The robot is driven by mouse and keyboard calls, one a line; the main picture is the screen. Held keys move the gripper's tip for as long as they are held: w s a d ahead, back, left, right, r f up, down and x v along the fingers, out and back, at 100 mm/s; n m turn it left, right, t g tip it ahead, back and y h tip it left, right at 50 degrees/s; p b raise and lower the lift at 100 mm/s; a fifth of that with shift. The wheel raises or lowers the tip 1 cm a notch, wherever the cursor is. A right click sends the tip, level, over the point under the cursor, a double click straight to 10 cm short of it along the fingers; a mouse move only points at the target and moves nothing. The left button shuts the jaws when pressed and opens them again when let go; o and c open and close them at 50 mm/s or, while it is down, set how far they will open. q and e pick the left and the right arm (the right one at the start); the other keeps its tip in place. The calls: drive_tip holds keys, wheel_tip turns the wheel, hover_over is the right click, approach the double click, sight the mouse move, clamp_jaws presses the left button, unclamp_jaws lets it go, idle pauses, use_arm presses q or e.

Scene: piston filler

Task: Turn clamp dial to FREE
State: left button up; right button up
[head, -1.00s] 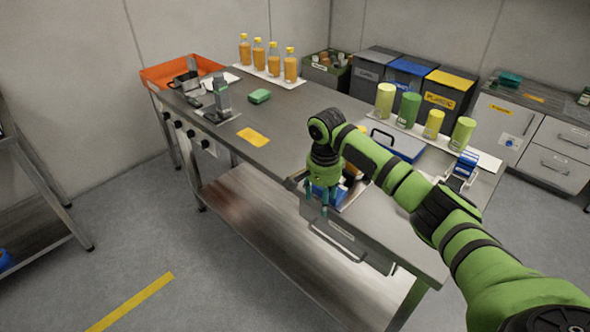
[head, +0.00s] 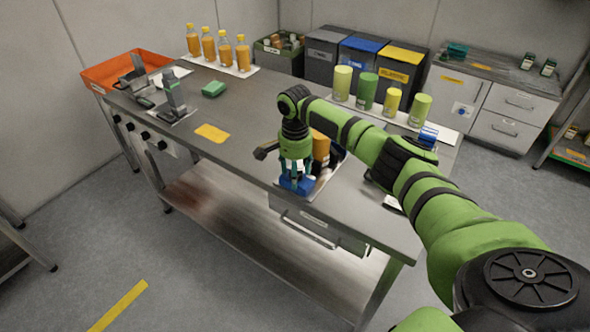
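Several small black dials sit in a row on the front panel at the left end of the steel workbench; one of them is a dial (head: 146,135). Their markings are too small to read, so I cannot tell which is the clamp dial or where it points. My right gripper (head: 296,176) points down at the bench's front edge, well to the right of the dials. Its fingers straddle or stand over a blue object (head: 297,186); I cannot tell whether they grip it. My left gripper is not in view.
A grey metal fixture (head: 174,98) stands on the bench above the dials, near an orange tray (head: 125,68) and a green block (head: 214,89). Orange bottles (head: 225,50) and green cylinders (head: 366,92) line the back. The floor before the dials looks clear.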

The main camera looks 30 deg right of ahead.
drive_tip(key=c, duration=1.1)
drive_tip(key=n+p, duration=0.2)
drive_tip(key=shift+a+r+n, duration=0.1)
drive_tip(key=shift+a+n, duration=0.05)
drive_tip(key=shift+n, duration=0.15)
drive_tip(key=n+p, duration=0.2)
drive_tip(key=n, duration=0.1)
drive_tip(key=shift+s+p, duration=0.15)
drive_tip(key=shift+p, duration=0.15)
drive_tip(key=n, duration=0.1)
drive_tip(key=n+p, duration=0.1)
drive_tip(key=n, duration=0.1)
drive_tip(key=shift+f, duration=0.25)
drive_tip(key=n, duration=0.7)
drive_tip(key=shift+d+f+p, duration=0.1)
drive_tip(key=shift+d+p, duration=0.1)
drive_tip(key=shift+p, duration=0.15)
drive_tip(key=shift+c, duration=0.2)
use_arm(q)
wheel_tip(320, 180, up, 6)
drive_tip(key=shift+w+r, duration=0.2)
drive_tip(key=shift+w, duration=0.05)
use_arm(e)
drive_tip(key=shift+d+n, duration=0.1)
drive_tip(key=shift+n, duration=1.1)
drive_tip(key=shift+d, duration=0.1)
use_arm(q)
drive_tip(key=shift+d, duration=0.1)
